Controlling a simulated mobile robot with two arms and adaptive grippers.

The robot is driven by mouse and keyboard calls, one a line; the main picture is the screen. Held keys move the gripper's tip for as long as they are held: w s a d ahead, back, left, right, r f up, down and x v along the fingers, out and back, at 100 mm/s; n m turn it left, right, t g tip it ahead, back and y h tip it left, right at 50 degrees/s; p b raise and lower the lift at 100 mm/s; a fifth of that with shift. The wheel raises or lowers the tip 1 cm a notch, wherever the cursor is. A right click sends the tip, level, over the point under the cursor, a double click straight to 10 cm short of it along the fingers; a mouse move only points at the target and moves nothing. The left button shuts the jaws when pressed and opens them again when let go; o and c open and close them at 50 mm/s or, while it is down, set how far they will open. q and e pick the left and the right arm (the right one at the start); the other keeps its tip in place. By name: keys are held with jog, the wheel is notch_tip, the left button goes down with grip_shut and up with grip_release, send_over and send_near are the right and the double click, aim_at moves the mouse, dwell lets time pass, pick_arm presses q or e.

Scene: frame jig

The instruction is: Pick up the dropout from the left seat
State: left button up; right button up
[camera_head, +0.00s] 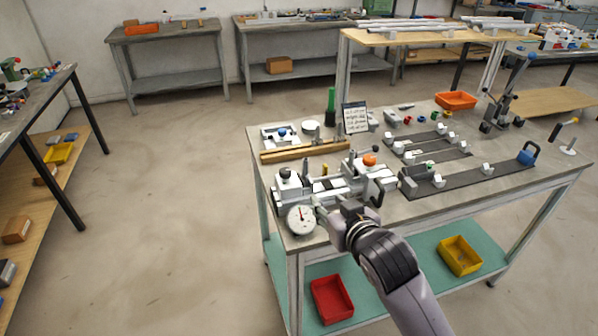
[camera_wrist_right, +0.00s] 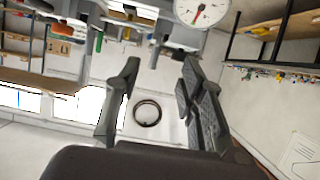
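The frame jig (camera_head: 330,187), a pale metal fixture with black knobs and an orange knob, stands at the near left of the workbench. A round white dial gauge (camera_head: 301,219) sits at its front left corner; it also shows at the top of the right wrist view (camera_wrist_right: 202,8). I cannot make out the dropout or its left seat clearly among the small parts. My right gripper (camera_head: 322,204) is at the jig's front edge, just right of the gauge. In the right wrist view its fingers (camera_wrist_right: 160,68) are apart with nothing held between them. My left gripper is out of view.
Behind the jig lie a wooden bar (camera_head: 305,151) and a green upright cylinder (camera_head: 331,105). Dark mats (camera_head: 480,178) with white blocks and a blue padlock-shaped piece (camera_head: 527,154) lie to the right. Red (camera_head: 332,300) and yellow (camera_head: 460,256) bins stand on the lower shelf.

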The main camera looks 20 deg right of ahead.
jog(key=t, duration=0.1)
send_near(307, 164)
jog(key=p+x, duration=0.1)
jog(key=x, duration=0.3)
jog(key=shift+w, duration=0.3)
jog(key=shift+w+f+p, duration=0.25)
jog(key=shift+w+p, duration=0.05)
jog(key=shift+w, duration=0.15)
jog(key=shift+w+f+p, duration=0.1)
jog(key=shift+w+p, duration=0.2)
jog(key=shift+w, duration=0.3)
jog(key=x, duration=0.4)
jog(key=shift+p, duration=0.4)
jog(key=shift+c, duration=0.6)
grip_shut()
